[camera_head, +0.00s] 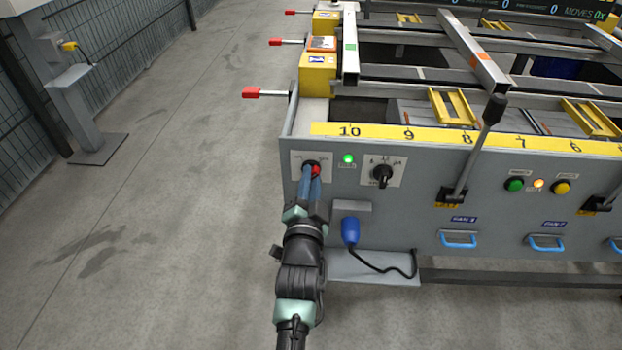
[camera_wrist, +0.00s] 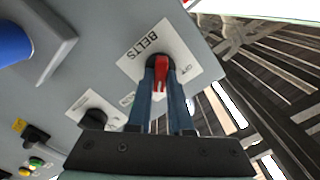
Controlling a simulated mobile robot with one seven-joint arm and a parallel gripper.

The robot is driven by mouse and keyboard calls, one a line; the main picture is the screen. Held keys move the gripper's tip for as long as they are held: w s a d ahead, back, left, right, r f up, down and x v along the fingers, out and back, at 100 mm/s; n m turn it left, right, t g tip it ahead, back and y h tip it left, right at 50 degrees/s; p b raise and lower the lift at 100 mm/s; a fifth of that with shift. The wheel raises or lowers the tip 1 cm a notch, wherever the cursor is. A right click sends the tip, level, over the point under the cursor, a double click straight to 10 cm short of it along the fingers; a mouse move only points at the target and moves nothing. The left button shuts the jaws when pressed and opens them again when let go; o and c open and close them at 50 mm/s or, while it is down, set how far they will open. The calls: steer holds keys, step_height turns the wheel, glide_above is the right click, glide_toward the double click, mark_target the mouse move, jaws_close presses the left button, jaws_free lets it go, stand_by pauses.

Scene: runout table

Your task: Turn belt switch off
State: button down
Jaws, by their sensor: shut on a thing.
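The belt switch (camera_wrist: 162,68) has a red handle on a white plate marked BELTS (camera_wrist: 141,50). It sits at the left end of the grey machine front, and its red handle shows in the head view (camera_head: 316,170). My gripper (camera_wrist: 162,72) has one blue finger on each side of the red handle and is shut on it. In the head view my gripper (camera_head: 312,173) reaches up to the plate from below and hides part of the switch. The OFF mark shows at the plate's right in the wrist view. A green lamp (camera_head: 348,159) beside the plate is lit.
A black rotary knob (camera_head: 382,174) is just right of the lamp. Below are a blue plug (camera_head: 350,232) with a black cable and a grey ledge (camera_head: 375,268). A tall lever (camera_head: 475,150) stands further right.

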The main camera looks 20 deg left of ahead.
steer(key=shift+n, duration=0.4)
steer(key=shift+s+a+n+b, duration=0.15)
steer(key=shift+n+b, duration=0.1)
steer(key=shift+n, duration=4.05)
steer(key=shift+w+a+n+b, duration=0.1)
steer(key=shift+n+b, duration=0.15)
steer(key=shift+n, duration=4.05)
steer(key=c, duration=0.8)
jaws_free()
steer(key=p+v, duration=0.2)
steer(key=v, duration=1.1)
